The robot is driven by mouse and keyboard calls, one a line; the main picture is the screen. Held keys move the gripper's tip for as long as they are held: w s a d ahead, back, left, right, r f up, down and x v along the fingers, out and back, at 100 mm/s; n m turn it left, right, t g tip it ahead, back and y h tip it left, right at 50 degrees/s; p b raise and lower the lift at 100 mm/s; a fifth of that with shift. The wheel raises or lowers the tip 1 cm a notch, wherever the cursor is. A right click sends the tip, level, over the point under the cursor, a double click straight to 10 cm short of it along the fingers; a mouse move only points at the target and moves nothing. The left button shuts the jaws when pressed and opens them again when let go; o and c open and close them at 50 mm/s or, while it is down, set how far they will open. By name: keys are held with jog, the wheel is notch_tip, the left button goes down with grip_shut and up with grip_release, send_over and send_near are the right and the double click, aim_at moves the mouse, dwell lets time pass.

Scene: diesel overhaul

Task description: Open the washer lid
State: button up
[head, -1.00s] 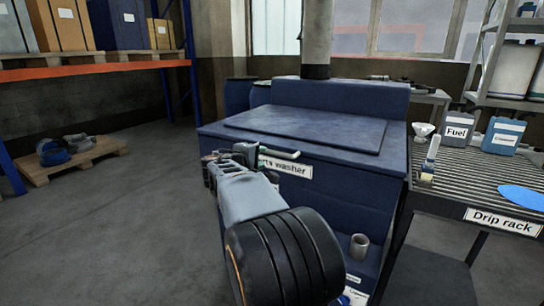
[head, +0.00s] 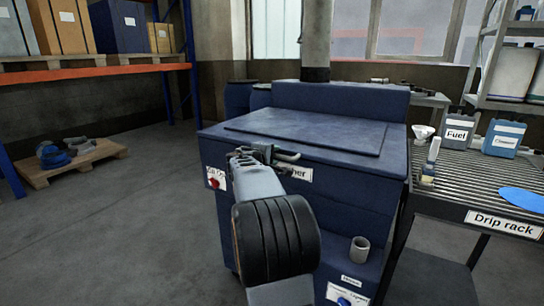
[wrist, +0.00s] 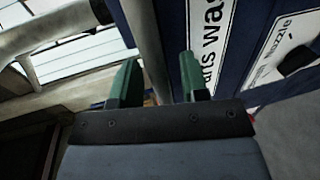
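The blue parts washer (head: 302,198) stands ahead in the head view. Its flat lid (head: 305,130) lies shut on top. A grey bar, apparently the lid handle (head: 287,156), shows at the lid's front edge, partly behind my gripper. My gripper (head: 262,150) is at the washer's upper front, close to this bar. In the wrist view my gripper (wrist: 160,80) shows two green fingers spread apart with nothing clearly held. The washer's label (wrist: 207,45) is just beyond the right finger. A pale grey bar (wrist: 62,27) crosses the upper left; I cannot tell contact.
A drip rack (head: 478,180) with a fuel can (head: 457,135) stands right of the washer. A grey cup (head: 360,248) is low at the washer's front. A pallet (head: 82,163) lies at left on open floor.

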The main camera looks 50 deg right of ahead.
grip_shut()
dwell(0.3)
